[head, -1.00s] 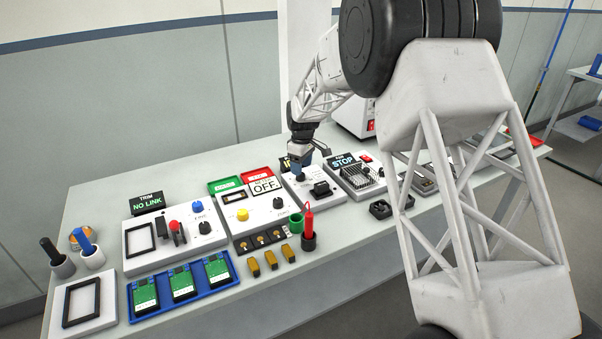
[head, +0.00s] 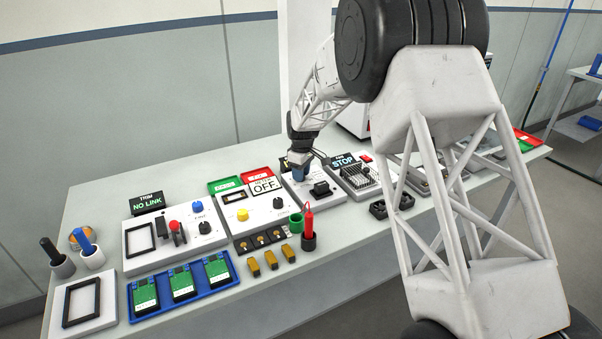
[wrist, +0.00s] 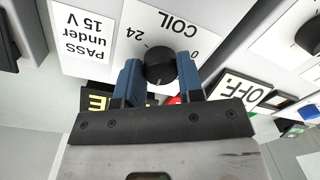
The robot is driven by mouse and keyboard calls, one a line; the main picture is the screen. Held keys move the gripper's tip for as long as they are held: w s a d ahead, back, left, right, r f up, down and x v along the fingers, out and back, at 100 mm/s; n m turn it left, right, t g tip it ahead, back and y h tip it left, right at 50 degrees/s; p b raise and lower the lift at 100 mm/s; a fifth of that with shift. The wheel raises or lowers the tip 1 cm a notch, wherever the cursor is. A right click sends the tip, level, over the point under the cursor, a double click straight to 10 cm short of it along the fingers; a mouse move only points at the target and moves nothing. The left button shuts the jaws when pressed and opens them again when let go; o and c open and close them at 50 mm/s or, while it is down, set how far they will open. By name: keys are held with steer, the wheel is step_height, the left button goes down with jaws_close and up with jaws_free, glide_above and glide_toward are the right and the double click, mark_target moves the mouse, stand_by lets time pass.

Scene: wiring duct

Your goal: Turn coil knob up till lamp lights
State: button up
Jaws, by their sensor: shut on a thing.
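The coil knob (wrist: 159,66) is round and black, on a white panel marked COIL (wrist: 185,28), with 24 and 0 printed around it. My gripper (wrist: 160,70) has its two blue fingers on either side of the knob, shut on it. In the head view my gripper (head: 300,174) is down at the white coil panel (head: 305,195), and the knob is hidden behind the fingers. A dark display with yellow letters (wrist: 98,102) is partly covered by my gripper. A small red part (wrist: 173,100) shows just behind the knob. I cannot tell whether any lamp is lit.
A black block (head: 320,189) sits on the coil panel close to my gripper.

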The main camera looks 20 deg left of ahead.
steer(key=shift+m, duration=3.2)
steer(key=o, duration=0.9)
steer(key=shift+r, duration=0.15)
steer(key=shift+w+d+r, duration=0.1)
steer(key=shift+d+r, duration=0.05)
steer(key=shift+r, duration=3.65)
